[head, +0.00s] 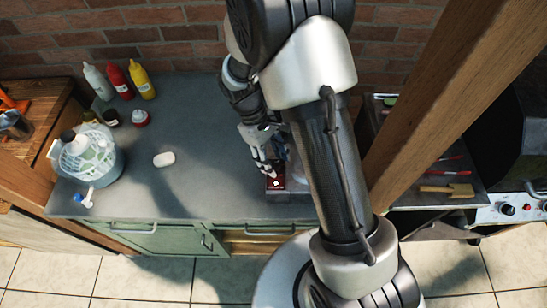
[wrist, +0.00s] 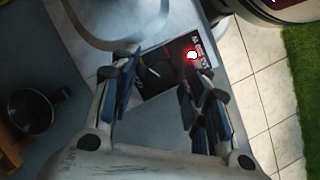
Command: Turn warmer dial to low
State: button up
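The warmer (wrist: 110,18) is a pale metal appliance at the top of the wrist view. Its dark front panel carries a black dial (wrist: 155,73) and a glowing red lamp (wrist: 192,55). The dial's setting is too small to read. My gripper (wrist: 163,64) is open, with one finger to each side of the dial; I cannot tell whether either finger touches it. In the head view my gripper (head: 266,166) points down at the small red-lit panel (head: 276,184) near the counter's front edge. My arm hides most of the warmer there.
The grey counter (head: 205,130) is mostly clear on the left. It holds a white bottle (head: 98,82), a red bottle (head: 119,82), a yellow bottle (head: 142,80), a white oval item (head: 164,159) and a drink dispenser (head: 88,157). A wooden post (head: 450,90) and a grill (head: 510,140) stand right.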

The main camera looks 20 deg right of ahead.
jog(key=v, duration=1.2)
dwell(0.5)
jog(key=s+d+r+m+t+y+b, duration=0.1)
jog(key=s+d+r+m+t+b, duration=0.2)
jog(key=s+r, duration=0.55)
jog(key=s+m+t+y+b, duration=0.1)
jog(key=s+t, duration=0.4)
jog(key=s, duration=0.5)
jog(key=m+b, duration=0.1)
jog(key=m, duration=0.1)
jog(key=shift+s+m, duration=0.35)
jog(key=shift+m, duration=0.05)
